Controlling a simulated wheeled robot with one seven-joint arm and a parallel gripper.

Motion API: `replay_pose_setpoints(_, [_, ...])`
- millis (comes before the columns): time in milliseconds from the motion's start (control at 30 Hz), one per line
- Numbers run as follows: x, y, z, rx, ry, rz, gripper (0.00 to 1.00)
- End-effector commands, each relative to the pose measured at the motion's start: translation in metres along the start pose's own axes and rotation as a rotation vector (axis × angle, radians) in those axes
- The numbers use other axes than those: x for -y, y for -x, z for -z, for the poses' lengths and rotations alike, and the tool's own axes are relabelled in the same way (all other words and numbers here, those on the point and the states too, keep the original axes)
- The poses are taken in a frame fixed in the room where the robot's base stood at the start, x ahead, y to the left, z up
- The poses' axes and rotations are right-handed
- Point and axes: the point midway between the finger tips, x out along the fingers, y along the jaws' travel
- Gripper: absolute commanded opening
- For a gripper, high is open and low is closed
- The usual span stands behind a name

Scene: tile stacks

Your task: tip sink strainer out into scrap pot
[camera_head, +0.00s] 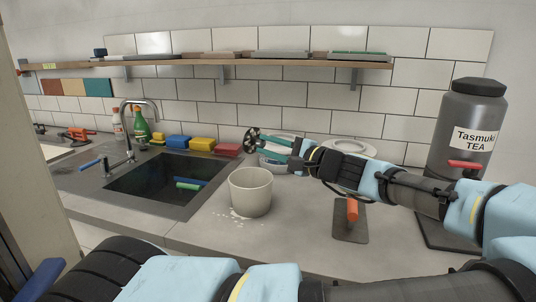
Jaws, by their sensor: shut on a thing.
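The sink strainer (251,142) is a small dark disc with openings, held up above the worktop behind the scrap pot. Its face is turned towards the camera, so it stands roughly on edge. My gripper (264,140), with teal fingers, reaches in from the right and is shut on the strainer's right side. The scrap pot (250,193) is a plain cream-grey pot standing upright on the worktop, right of the sink. The strainer appears above and apart from its rim. The pot's inside bottom is hidden, and I cannot tell whether the strainer holds anything.
White crumbs (236,214) lie by the pot's base. The dark sink (165,180) is to the left, with a tap (130,135) behind it. Coloured sponges (201,144) line the back. A scraper (351,220) and a tall tea canister (467,130) are on the right.

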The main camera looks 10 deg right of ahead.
Motion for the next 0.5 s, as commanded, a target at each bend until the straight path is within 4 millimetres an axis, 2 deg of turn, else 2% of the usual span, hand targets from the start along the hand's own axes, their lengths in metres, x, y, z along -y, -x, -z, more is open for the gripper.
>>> replay_pose_setpoints(33, [-0.008, 0.000, 0.003, 0.014, -0.002, 0.038, 0.00])
replay_pose_setpoints(100, [-0.011, 0.000, 0.004, 0.033, -0.003, 0.085, 0.00])
replay_pose_setpoints(500, [-0.022, -0.002, 0.009, 0.120, -0.002, 0.307, 0.00])
